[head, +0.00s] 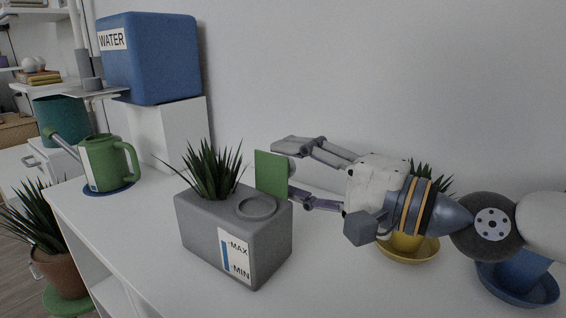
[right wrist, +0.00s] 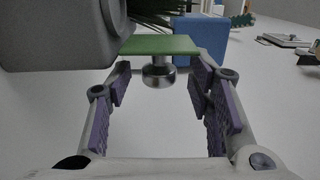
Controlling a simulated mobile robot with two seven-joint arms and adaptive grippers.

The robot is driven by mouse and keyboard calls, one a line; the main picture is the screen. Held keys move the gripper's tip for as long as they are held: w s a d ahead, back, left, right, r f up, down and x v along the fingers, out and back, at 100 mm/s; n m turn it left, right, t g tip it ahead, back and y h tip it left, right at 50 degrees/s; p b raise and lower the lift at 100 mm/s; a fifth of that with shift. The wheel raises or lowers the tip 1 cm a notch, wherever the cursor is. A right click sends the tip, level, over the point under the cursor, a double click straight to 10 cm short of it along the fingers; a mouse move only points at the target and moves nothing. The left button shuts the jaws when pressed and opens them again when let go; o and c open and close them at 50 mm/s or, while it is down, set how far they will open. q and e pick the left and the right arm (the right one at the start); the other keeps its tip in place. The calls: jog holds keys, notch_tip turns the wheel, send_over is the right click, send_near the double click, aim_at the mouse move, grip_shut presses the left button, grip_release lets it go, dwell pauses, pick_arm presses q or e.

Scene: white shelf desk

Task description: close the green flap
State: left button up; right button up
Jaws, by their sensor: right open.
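The green flap (head: 270,174) stands upright at the back right edge of the grey planter (head: 205,227), behind the round opening (head: 257,207) in its top, which is uncovered. In the right wrist view the flap (right wrist: 160,44) is seen nearly edge-on, with a round metal knob (right wrist: 158,77) on its near side. My right gripper (head: 290,171) is open, with one finger on each side of the knob; I see gaps between knob and fingers (right wrist: 160,82). My left gripper is not in view.
A spiky plant (head: 212,172) grows from the planter's left part. A green watering can (head: 105,162) and a blue water tank (head: 150,57) stand at the left. A yellow pot's saucer (head: 408,250) and a blue saucer (head: 517,290) are under my right arm. The front desk area is clear.

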aim_at(256, 209)
jog(key=shift+x, duration=1.1)
grip_shut()
